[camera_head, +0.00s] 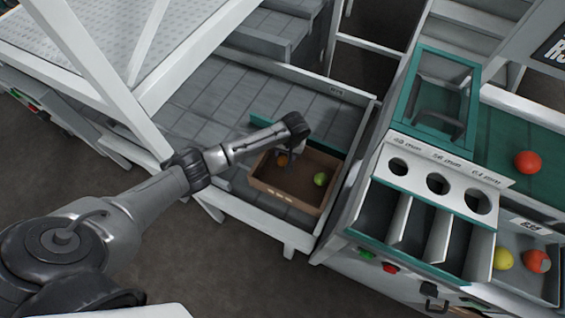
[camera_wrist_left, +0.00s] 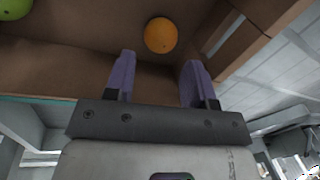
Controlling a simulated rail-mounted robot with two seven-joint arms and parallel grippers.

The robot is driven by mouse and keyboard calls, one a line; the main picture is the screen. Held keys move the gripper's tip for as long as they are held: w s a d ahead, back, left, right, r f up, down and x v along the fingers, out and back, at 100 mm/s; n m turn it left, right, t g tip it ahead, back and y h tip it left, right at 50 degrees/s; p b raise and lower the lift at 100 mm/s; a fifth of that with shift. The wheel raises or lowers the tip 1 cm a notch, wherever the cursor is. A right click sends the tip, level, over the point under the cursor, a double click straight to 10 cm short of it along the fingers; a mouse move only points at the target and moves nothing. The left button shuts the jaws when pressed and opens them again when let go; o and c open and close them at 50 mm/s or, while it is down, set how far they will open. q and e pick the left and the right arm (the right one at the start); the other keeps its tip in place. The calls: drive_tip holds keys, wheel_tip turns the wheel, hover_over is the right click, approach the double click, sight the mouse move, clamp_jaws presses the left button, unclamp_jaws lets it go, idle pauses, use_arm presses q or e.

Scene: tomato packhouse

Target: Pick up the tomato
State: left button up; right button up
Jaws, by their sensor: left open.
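An orange tomato (camera_head: 282,160) lies in a brown cardboard box (camera_head: 328,163), near its left back corner. A green tomato (camera_head: 320,179) lies apart from it on the right side of the box. My left gripper (camera_head: 293,158) is over the box, close to the orange tomato and partly hidden by its own wrist. In the left wrist view, the open purple fingers (camera_wrist_left: 157,78) have nothing between them. The orange tomato (camera_wrist_left: 160,35) sits just beyond the fingertips, roughly centred between them. The green tomato (camera_wrist_left: 14,8) is cut off at the top left corner. My right gripper is out of view.
The box stands on a grey tiled conveyor (camera_head: 215,97) with raised side rails. A white sizing panel (camera_head: 459,183) with three holes is at the right. A red tomato (camera_head: 527,162) is on a green surface, and yellow and red-orange tomatoes are in a bin (camera_head: 533,287).

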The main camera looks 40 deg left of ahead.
sight(283, 159)
use_arm(q)
drive_tip(key=shift+f, duration=0.7)
drive_tip(key=shift+s+a+f+b, duration=0.15)
drive_tip(key=shift+f+b, duration=0.4)
drive_tip(key=shift+f, duration=0.3)
drive_tip(key=shift+a+f+b, duration=0.2)
drive_tip(key=shift+f+b, duration=0.35)
drive_tip(key=shift+f, duration=0.3)
drive_tip(key=shift+s+a+f+b, duration=0.15)
drive_tip(key=shift+f+b, duration=0.4)
drive_tip(key=shift+f, duration=0.3)
drive_tip(key=c, duration=0.3)
drive_tip(key=shift+r, duration=0.15)
drive_tip(key=shift+c, duration=0.2)
